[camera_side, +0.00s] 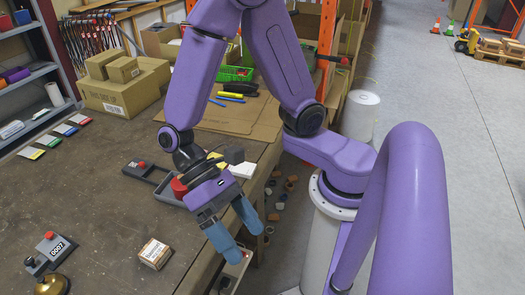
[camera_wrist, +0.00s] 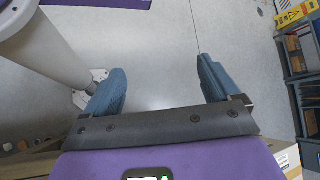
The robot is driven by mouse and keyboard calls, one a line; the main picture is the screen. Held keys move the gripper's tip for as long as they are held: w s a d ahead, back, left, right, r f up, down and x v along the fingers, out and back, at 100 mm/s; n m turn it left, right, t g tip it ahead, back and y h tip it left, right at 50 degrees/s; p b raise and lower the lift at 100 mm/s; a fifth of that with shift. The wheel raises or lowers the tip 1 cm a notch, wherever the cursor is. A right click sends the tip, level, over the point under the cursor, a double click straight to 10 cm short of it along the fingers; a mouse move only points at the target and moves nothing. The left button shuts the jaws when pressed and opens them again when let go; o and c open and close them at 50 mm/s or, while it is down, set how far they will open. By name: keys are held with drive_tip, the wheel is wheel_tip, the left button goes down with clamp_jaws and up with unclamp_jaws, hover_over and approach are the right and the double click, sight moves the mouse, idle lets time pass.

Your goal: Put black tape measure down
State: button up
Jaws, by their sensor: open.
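My gripper (camera_side: 241,236) is open, its two blue fingers spread and pointing down past the right edge of the workbench (camera_side: 105,215). In the wrist view my gripper (camera_wrist: 160,68) has nothing between its fingers, with grey floor beyond them. I cannot make out a black tape measure for sure in either view. A black and grey device with a red button (camera_side: 140,166) lies on the bench left of my wrist. A red round thing (camera_side: 179,187) in a dark tray is partly hidden behind my gripper.
A small labelled box (camera_side: 154,253) stands near the bench's front edge. Cardboard boxes (camera_side: 120,92) and a green crate (camera_side: 236,74) stand farther back. The bench's left middle is clear.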

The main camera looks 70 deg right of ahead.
drive_tip(key=w+d+r+n+t+h, duration=0.1)
drive_tip(key=d+r+n+t+h, duration=0.2)
drive_tip(key=d+n+t, duration=0.6)
drive_tip(key=d+r+n, duration=0.1)
drive_tip(key=d, duration=0.7)
drive_tip(key=shift+w+r+t, duration=0.15)
drive_tip(key=shift+r+t, duration=0.05)
drive_tip(key=shift+t, duration=0.2)
